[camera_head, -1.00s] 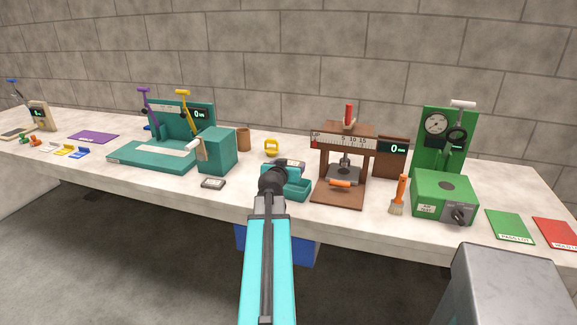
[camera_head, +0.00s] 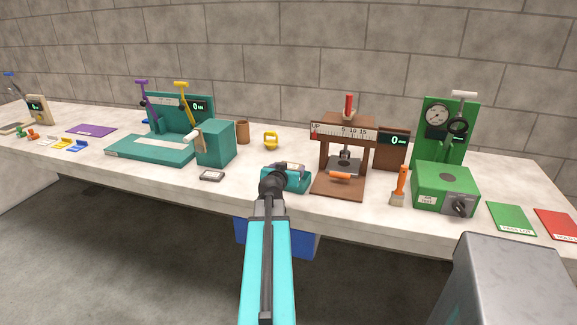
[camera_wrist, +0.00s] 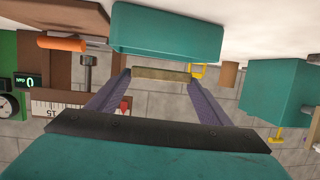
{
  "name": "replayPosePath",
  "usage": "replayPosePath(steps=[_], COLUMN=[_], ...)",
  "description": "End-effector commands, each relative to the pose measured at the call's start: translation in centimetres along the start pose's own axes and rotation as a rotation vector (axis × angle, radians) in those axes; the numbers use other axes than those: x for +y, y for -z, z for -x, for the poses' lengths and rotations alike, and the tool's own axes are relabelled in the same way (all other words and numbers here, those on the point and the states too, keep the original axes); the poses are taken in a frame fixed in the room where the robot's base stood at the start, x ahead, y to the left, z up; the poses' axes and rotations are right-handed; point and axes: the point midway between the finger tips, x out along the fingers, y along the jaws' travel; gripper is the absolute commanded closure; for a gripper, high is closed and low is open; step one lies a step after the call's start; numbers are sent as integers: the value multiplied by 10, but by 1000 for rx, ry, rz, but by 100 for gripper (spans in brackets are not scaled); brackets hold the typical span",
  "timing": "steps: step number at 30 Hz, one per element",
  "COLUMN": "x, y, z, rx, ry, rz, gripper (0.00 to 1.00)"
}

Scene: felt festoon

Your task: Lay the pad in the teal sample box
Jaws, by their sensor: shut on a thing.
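The teal sample box (camera_head: 297,186) stands on the bench near the middle of the head view, partly hidden by my arm. In the wrist view, which is upside down, the box (camera_wrist: 166,38) fills the top centre. My gripper (camera_wrist: 160,76) is shut on the pad (camera_wrist: 160,73), a thin tan strip seen edge-on between its two fingers. The pad is level and just above the box's rim; whether it touches the box I cannot tell. In the head view my gripper (camera_head: 291,168) is at the box, mostly behind my wrist, and the pad is not clear.
A brown press (camera_head: 342,185) stands right of the box, with a brush (camera_head: 400,186) and a green tester (camera_head: 445,188) beyond. A yellow weight (camera_head: 271,141) stands behind.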

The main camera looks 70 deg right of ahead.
Motion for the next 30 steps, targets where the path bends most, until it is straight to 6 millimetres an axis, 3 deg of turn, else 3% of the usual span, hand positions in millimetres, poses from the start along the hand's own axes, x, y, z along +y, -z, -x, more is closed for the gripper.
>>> replayPosePath(steps=[4, 14, 15, 18, 30], x=[0, 0, 0, 0, 0], y=[-9, -10, -10, -10, -10], z=[-2, -3, -3, -3, -1], rx=[0, 0, 0, 0, 0], ry=[0, 1, 1, 1, 0], rz=[0, 0, 0, 0, 0], gripper=[49, 49, 21, 6, 6])
